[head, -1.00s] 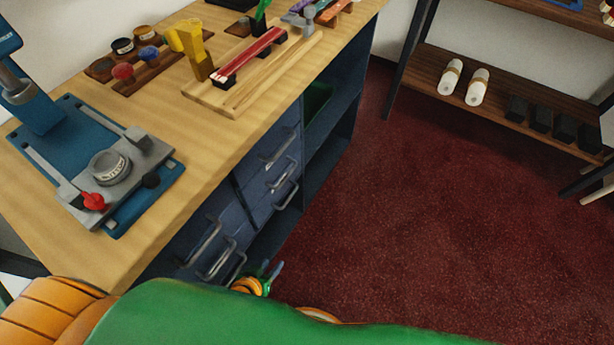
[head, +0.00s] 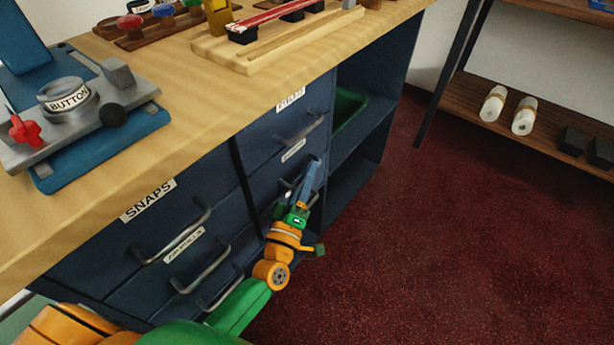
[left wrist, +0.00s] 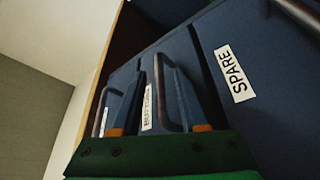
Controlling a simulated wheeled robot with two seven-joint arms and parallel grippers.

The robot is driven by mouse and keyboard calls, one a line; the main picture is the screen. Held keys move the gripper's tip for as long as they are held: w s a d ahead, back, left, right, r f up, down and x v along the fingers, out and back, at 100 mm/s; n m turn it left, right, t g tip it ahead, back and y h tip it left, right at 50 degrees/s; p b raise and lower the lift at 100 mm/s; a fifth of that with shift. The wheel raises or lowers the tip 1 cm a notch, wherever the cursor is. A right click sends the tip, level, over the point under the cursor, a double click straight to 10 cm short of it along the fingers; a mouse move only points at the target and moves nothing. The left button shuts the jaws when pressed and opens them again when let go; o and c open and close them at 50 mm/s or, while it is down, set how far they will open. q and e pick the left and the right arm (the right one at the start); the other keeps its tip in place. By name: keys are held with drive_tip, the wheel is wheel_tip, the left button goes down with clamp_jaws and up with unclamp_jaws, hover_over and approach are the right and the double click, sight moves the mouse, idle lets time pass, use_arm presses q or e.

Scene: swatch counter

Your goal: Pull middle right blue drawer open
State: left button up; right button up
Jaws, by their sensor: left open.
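The middle right blue drawer (head: 275,170) is in the right column of the blue cabinet and looks shut. Its grey bar handle shows partly behind my left gripper (head: 309,180). In the left wrist view the same drawer has a white label (left wrist: 147,108) and its handle (left wrist: 160,90) lies between the two blue fingers of my left gripper (left wrist: 158,95). The fingers are open; I cannot tell whether they touch the handle. My right gripper is not in view.
The top right drawer handle (head: 300,130) is just above. A drawer labelled SPARE (left wrist: 238,75) is on the other side. The left column has the SNAPS drawer (head: 110,225) and more handles. The wooden counter (head: 190,75) overhangs above. Red floor (head: 370,240) to the right is clear.

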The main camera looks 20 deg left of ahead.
use_arm(q)
drive_tip(key=shift+w, duration=0.35)
clamp_jaws()
idle(1.2)
